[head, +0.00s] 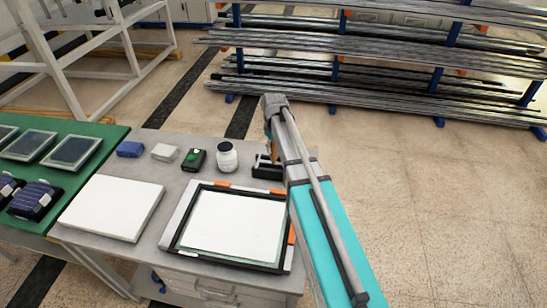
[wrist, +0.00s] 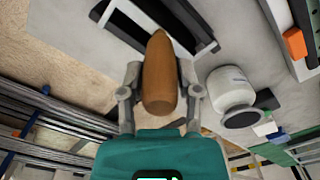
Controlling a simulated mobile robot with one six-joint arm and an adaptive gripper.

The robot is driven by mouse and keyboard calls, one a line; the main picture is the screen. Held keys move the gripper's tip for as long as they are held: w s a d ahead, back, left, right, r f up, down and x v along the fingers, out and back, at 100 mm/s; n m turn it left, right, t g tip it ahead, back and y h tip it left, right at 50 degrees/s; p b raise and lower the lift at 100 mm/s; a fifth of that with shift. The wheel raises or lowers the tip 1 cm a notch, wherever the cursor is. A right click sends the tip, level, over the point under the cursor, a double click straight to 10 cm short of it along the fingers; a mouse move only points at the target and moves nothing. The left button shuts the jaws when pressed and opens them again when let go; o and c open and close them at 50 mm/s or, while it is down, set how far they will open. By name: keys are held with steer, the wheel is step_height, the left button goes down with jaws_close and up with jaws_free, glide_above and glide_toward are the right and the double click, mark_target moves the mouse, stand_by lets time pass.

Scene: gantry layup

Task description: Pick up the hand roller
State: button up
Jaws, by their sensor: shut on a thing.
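The hand roller shows in the wrist view as an orange-brown wooden handle (wrist: 160,75), pointing toward the camera. My gripper (wrist: 159,88) is shut on this handle, one finger on each side. I cannot tell whether the roller touches the holder. In the head view the holder (head: 265,172) is at the bench's right end, and a sliver of the handle (head: 273,150) shows beside my arm, which hides most of my gripper.
A white jar (head: 227,157) stands left of the holder; it also shows in the wrist view (wrist: 232,90). A black-framed panel with orange clips (head: 186,236) and a white board (head: 113,207) lie nearer. A green device (head: 194,159) is left of the jar. Floor is clear on the right.

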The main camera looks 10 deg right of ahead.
jaws_close()
steer(key=shift+r, duration=0.1)
steer(key=shift+r+p, duration=0.9)
steer(key=shift+p, duration=0.1)
steer(key=s+r+p, duration=1.1)
steer(key=s, duration=0.3)
